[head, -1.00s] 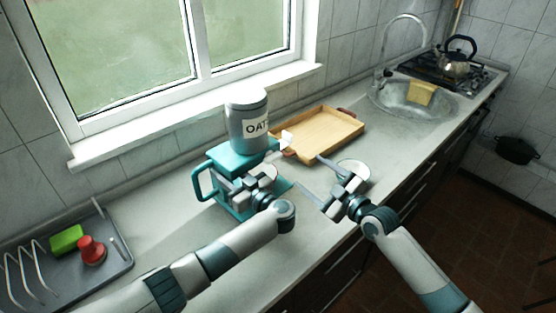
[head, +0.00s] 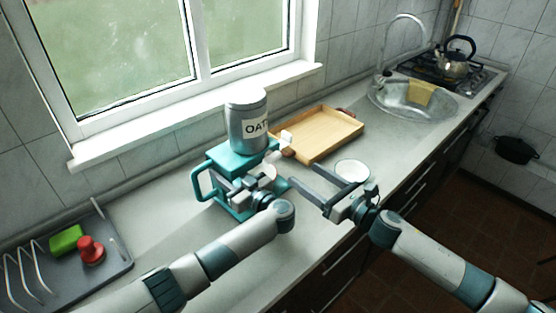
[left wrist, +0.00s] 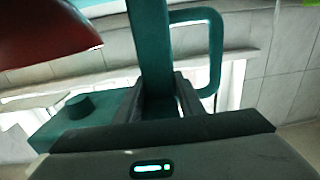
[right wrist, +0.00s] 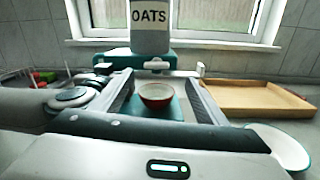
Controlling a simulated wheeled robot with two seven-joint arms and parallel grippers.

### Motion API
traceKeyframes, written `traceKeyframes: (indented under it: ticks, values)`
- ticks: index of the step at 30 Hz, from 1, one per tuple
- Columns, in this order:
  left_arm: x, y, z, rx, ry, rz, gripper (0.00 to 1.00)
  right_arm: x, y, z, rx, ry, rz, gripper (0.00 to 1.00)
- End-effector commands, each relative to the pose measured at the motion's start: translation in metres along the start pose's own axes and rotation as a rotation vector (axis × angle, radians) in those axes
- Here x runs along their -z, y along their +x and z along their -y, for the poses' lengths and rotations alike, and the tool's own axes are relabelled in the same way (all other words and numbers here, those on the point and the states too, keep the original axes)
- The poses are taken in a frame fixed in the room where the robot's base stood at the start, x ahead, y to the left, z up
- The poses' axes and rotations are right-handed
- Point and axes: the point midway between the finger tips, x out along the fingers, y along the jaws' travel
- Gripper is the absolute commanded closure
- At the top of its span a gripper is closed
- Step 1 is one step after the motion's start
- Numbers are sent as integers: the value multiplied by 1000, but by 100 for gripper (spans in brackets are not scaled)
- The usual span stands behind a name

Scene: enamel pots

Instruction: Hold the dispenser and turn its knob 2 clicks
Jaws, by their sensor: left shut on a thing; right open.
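The dispenser has a teal stand (head: 228,157) and a grey canister marked OATS (head: 247,125); the canister also shows in the right wrist view (right wrist: 150,30). A small pale piece, seemingly its knob (head: 286,137), sticks out on the right; it also shows in the right wrist view (right wrist: 200,69). My left gripper (head: 240,190) is shut on the stand's upright post (left wrist: 150,55). My right gripper (head: 303,173) is open and empty, right of the stand and apart from the knob. A red bowl (right wrist: 157,97) sits on the stand's base below the canister.
A wooden tray (head: 325,133) lies behind and right of the dispenser. A white dish (head: 352,170) is close beside my right gripper. A grey rack (head: 110,258) with a green block (head: 66,240) and red item (head: 91,251) stands left. The sink (head: 405,103) is far right.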

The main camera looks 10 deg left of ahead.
Motion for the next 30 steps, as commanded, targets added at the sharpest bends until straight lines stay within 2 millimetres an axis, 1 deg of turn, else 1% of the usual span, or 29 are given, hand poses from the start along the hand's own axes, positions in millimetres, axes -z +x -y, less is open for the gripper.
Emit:
traceKeyframes:
  ticks: [3, 6, 15, 20, 23, 26, 30]
  values:
    - [0, 0, 0, 1, 0, 0, 100, 2, -2, -4, -18, -94, -8, 33]
    - [0, 0, 0, 1, 0, 0, 100, 3, -2, -5, -23, -124, -11, 33]
    - [0, 0, 0, 1, 0, 0, 100, 4, -2, -4, -23, -126, -10, 33]
    - [0, 0, 0, 1, 0, 0, 100, 4, 2, -4, -23, -125, -10, 33]
    - [0, 0, 0, 1, 0, -1, 100, 3, 8, -5, -22, -125, -10, 33]
    - [0, 0, 0, 1, 0, -1, 100, 3, 18, -5, -22, -125, -9, 33]
    - [0, 0, 0, 1, 0, -1, 100, 3, 38, -6, -23, -123, -9, 33]
